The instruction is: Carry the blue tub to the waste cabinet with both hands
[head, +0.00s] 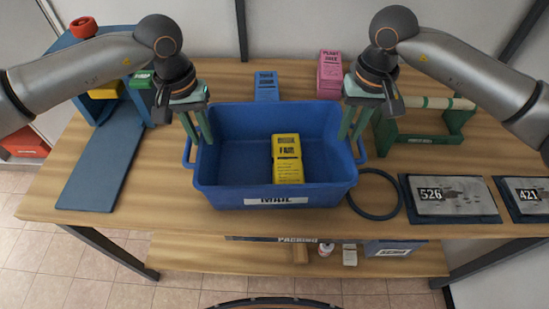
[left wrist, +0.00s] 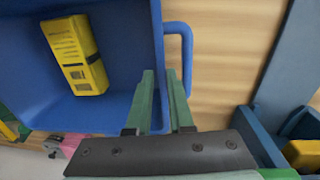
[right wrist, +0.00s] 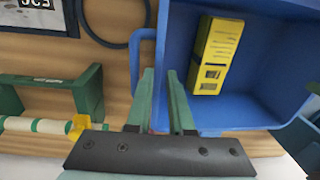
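The blue tub (head: 275,197) with a MAIL label stands on the wooden table. It has a loop handle at its left (left wrist: 187,50) and right (right wrist: 135,60) ends. My left gripper (head: 197,138) is at the tub's left end, fingers pointing down either side of the wall, near the handle. My right gripper (head: 352,135) is likewise at the right end. In both wrist views a gap shows between the fingers, with the tub's wall in it. Both look open. The waste cabinet is not identifiable.
A black ring (head: 374,214) lies right of the tub, by a plate marked 526 (head: 452,196). A green stand (head: 425,137) is behind them. Blue (head: 266,84) and pink (head: 330,72) boxes stand behind the tub. A blue ramp (head: 103,165) is at left. Bare table lies in front.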

